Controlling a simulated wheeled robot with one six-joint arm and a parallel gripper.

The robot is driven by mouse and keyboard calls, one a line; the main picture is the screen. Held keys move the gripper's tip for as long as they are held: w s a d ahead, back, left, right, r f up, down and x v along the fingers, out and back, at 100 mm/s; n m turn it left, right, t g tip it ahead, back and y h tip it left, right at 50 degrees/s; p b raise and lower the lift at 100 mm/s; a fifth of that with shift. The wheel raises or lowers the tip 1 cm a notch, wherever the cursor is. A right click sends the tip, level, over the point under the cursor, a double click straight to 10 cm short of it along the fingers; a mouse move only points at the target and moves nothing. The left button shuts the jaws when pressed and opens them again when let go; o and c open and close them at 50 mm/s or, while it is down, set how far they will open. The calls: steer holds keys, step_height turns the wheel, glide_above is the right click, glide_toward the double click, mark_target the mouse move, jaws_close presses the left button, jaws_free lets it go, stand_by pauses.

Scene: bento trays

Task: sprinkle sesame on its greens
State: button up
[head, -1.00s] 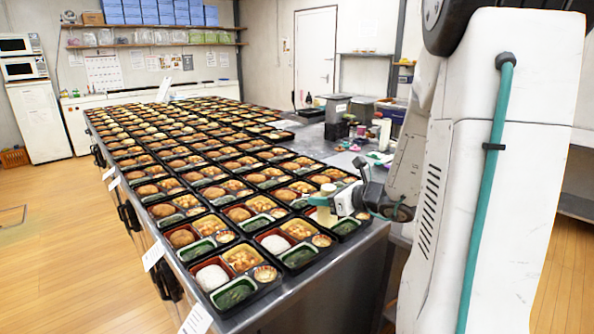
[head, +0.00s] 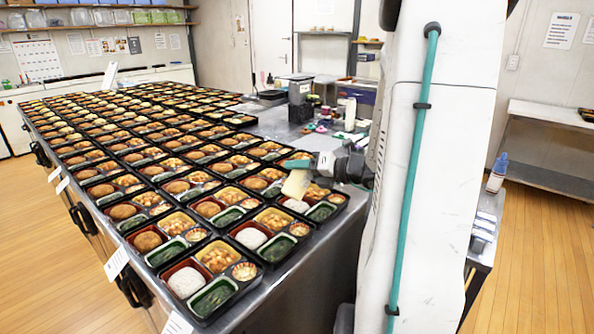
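My gripper (head: 309,173) is at the right edge of the tray rows and looks shut on a cream-coloured shaker (head: 296,185). The shaker is tilted, low over a bento tray with white rice (head: 297,205) and dark greens (head: 321,212). Whether sesame is falling or lies on the greens is too small to tell. Nearer trays also have greens: the front tray (head: 213,297), one behind it (head: 167,252) and one further right (head: 264,263). The shaker and my gripper hide part of the trays behind them.
Bento trays fill most of the long steel table (head: 322,258) in tight rows. Dark containers (head: 300,100) and small colourful items stand behind my gripper. A white bottle with a blue cap (head: 497,174) stands on a surface at the right. The wooden floor is clear at left and right.

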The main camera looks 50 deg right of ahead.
steer(key=m, duration=0.1)
steer(key=m+y, duration=0.1)
steer(key=m, duration=0.1)
steer(key=m+t, duration=0.1)
steer(key=shift+d+f+m+y, duration=0.25)
steer(key=shift+d+m+y, duration=0.15)
steer(key=d+f+m+t+h, duration=0.1)
steer(key=d+f+m+t, duration=0.3)
steer(key=m, duration=1.1)
steer(key=shift+w+d+f+m, duration=0.35)
steer(key=shift+d+f, duration=0.45)
steer(key=shift+d, duration=0.35)
steer(key=shift+s, duration=0.15)
step_height(320, 180, down, 3)
steer(key=shift+f, duration=0.15)
steer(key=shift+s+f, duration=0.1)
steer(key=shift+f, duration=0.05)
